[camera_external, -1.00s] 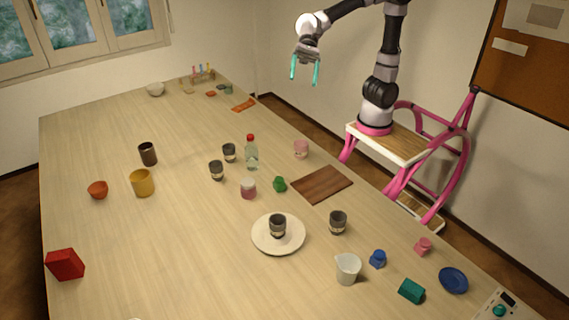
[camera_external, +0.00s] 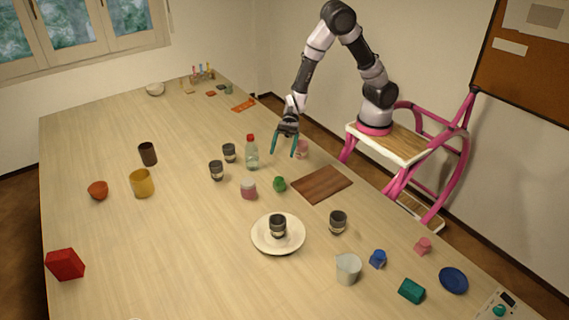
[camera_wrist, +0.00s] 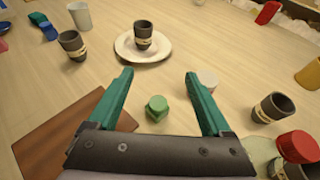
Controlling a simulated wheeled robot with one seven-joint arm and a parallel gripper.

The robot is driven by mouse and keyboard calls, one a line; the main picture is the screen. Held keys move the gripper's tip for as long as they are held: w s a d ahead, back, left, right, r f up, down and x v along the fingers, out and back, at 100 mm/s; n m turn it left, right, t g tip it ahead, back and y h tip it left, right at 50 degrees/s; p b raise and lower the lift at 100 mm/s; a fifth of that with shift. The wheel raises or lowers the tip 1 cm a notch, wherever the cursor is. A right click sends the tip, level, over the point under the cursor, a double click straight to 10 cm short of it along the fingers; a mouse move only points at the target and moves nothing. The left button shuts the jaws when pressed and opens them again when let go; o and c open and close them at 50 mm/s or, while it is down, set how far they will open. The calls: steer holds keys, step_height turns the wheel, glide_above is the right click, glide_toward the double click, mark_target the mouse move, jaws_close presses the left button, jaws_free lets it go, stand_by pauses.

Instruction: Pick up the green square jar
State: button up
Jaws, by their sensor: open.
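The green square jar (camera_external: 280,184) is a small jar standing on the table, left of the brown board. In the wrist view the green square jar (camera_wrist: 157,108) lies below the gap between my fingers, close to the middle. My gripper (camera_external: 285,148) is open and empty, above the table near the pink cup and the bottle. In the wrist view the two teal fingers of my gripper (camera_wrist: 160,76) are spread wide, with the jar apart from both.
A brown board (camera_external: 322,184) lies right of the jar. A pink-and-white jar (camera_external: 249,190) stands to its left. A clear bottle with a red cap (camera_external: 251,153) and a pink cup (camera_external: 302,149) stand behind. A white plate (camera_external: 265,241) with a dark cup (camera_external: 278,226) is in front.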

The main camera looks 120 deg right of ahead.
glide_toward(279, 180)
steer(key=x, duration=0.5)
steer(key=shift+s+f, duration=0.1)
steer(key=shift+f, duration=0.25)
steer(key=x, duration=0.7)
steer(key=shift+w+r, duration=0.1)
steer(key=shift+w, duration=0.25)
jaws_close()
